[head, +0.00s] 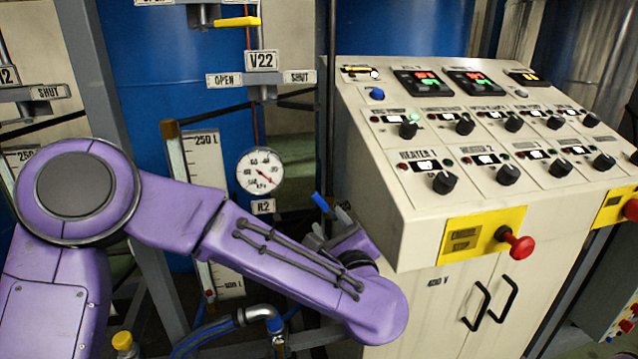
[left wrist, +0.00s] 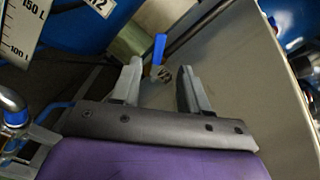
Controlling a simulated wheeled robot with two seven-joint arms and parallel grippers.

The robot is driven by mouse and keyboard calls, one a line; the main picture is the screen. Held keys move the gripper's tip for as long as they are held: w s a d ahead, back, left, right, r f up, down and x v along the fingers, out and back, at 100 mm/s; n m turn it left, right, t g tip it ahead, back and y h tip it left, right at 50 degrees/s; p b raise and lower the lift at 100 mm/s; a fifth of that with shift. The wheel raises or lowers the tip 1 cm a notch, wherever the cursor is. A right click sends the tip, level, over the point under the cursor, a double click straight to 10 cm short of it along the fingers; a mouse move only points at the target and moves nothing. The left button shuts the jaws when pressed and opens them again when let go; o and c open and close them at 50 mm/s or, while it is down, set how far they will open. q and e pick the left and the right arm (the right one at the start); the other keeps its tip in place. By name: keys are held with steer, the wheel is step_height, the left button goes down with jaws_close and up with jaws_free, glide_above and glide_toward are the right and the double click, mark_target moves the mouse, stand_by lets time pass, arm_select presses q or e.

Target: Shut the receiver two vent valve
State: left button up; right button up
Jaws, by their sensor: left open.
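A small valve with a blue lever (head: 321,202) shows beside the console, right of the R2 label (head: 263,206). In the left wrist view the blue lever (left wrist: 159,48) stands upright, just beyond and between the fingertips. My left gripper (head: 326,228) is open, and its fingers (left wrist: 160,70) show empty and apart from each other. I cannot tell if they touch the lever. A V22 sign (head: 261,60) with an OPEN and SHUT plate (head: 262,78) is above the gauge. No label on the blue-lever valve is readable. My right gripper is out of view.
The control console (head: 368,190) with knobs and a red button (head: 521,246) stands close on the right. A round gauge (head: 260,171), a level scale (head: 205,160) and a yellow handle (head: 237,22) are behind my left arm. Blue hoses (head: 205,335) run below.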

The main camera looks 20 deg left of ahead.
mark_target(320, 202)
arm_select(q)
steer(key=p+x, duration=0.3)
steer(key=x, duration=0.6)
steer(key=shift+w+a+f, duration=0.1)
steer(key=shift+w+a, duration=0.1)
steer(key=shift+w, duration=0.15)
steer(key=shift+w+a+f, duration=0.1)
steer(key=shift+w+a, duration=0.05)
steer(key=shift+w, duration=0.15)
jaws_close()
